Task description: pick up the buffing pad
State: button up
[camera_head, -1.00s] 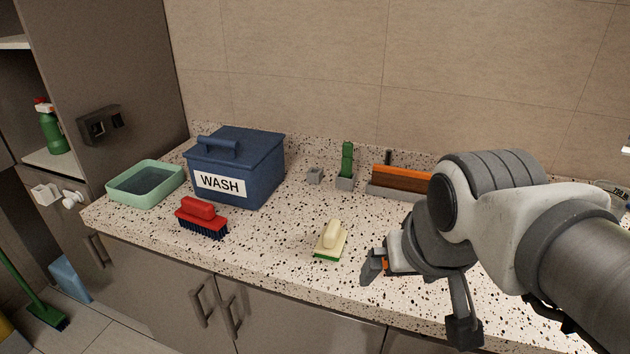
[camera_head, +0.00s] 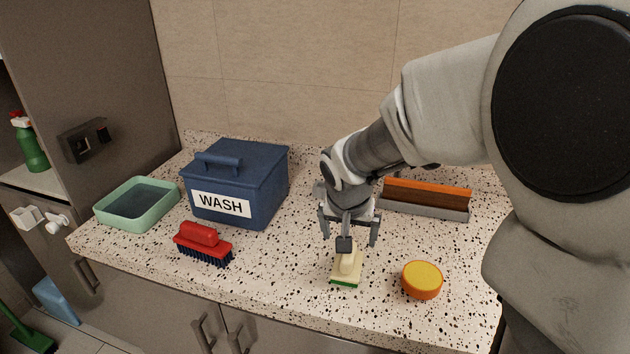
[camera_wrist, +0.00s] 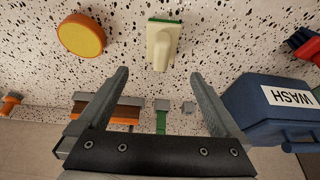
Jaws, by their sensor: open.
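A cream hand pad with an upright grip and a green underside (camera_head: 347,267) lies on the counter near its front edge. It also shows at the top middle of the wrist view (camera_wrist: 162,45). A round orange pad with a yellow top (camera_head: 422,280) lies to its right, and at the upper left of the wrist view (camera_wrist: 81,36). Their looks alone do not tell me which one is the buffing pad. My gripper (camera_head: 349,240) is open and empty, pointing down just above and behind the cream pad. In the wrist view the cream pad lines up between my fingers (camera_wrist: 160,76).
A red brush (camera_head: 203,244), a blue WASH bin (camera_head: 258,182) and a green tub (camera_head: 137,204) stand to the left. An orange-and-brown block in a grey holder (camera_head: 425,199) is at the back right. Speckled counter is bare between the red brush and the cream pad.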

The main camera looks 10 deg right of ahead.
aim_at(349, 256)
jog(key=x, duration=1)
jog(key=shift+b, duration=0.35)
jog(key=shift+w+x, duration=0.15)
jog(key=shift+x, duration=1.2)
jog(key=shift+w+x, duration=0.2)
jog(key=shift+x, duration=1.1)
jog(key=shift+r, duration=0.1)
jog(key=c, duration=1.2)
jog(key=shift+r, duration=0.1)
jog(key=shift+r, duration=0.6)
notch_tip(349, 256, up, 3)
jog(key=shift+w+r+p, duration=0.1)
jog(key=shift+r+p, duration=0.1)
jog(key=shift+p, duration=0.15)
jog(key=s+d+r, duration=0.1)
jog(key=d+r, duration=0.2)
jog(key=d, duration=0.2)
jog(key=s+d+r+p, duration=0.1)
jog(key=d+r, duration=0.2)
jog(key=d, duration=0.3)
jog(key=shift+d+r, duration=0.15)
jog(key=shift+d, duration=0.05)
